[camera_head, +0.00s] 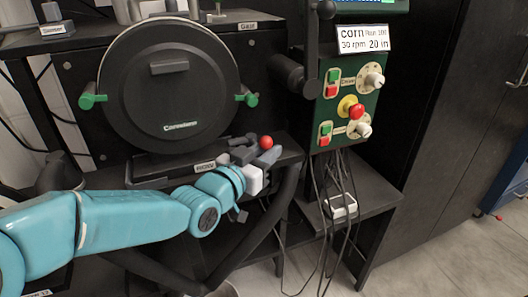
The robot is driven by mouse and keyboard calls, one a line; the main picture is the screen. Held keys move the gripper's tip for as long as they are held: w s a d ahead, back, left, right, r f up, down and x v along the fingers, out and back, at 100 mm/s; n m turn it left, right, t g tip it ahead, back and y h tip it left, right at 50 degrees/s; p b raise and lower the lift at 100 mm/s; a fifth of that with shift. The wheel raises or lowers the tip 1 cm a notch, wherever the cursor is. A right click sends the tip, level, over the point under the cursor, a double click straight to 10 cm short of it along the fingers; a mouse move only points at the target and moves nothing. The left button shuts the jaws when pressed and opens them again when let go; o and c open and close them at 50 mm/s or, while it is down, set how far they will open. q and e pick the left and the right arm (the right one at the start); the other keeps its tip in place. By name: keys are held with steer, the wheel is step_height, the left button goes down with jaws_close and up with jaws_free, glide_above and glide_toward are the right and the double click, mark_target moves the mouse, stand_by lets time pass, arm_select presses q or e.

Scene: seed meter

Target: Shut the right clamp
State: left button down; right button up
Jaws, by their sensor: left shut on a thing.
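The right clamp (246,96) shows as a green handle at the right edge of a round black seed meter housing (190,90). A matching left clamp (92,99) sits at the housing's left edge. I cannot tell whether either clamp is open or shut. My left gripper (256,152) is at the ledge below and slightly right of the right clamp, apart from it. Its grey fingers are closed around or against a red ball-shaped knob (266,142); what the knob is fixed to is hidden. My right gripper is not in view.
A green control panel (348,98) with buttons and white dials stands to the right, under a corn sign (364,39). A black crank-like arm (312,50) hangs beside it. Black cables hang below over a low shelf (374,198).

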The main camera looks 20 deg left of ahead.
arm_select(q)
steer(key=shift+a+r, duration=0.1)
steer(key=shift+r, duration=0.4)
steer(key=c, duration=1.1)
jaws_free()
steer(key=shift+o, duration=0.7)
steer(key=shift+s, duration=0.1)
steer(key=shift+f, duration=0.25)
steer(key=v, duration=1.6)
steer(key=shift+s, duration=0.1)
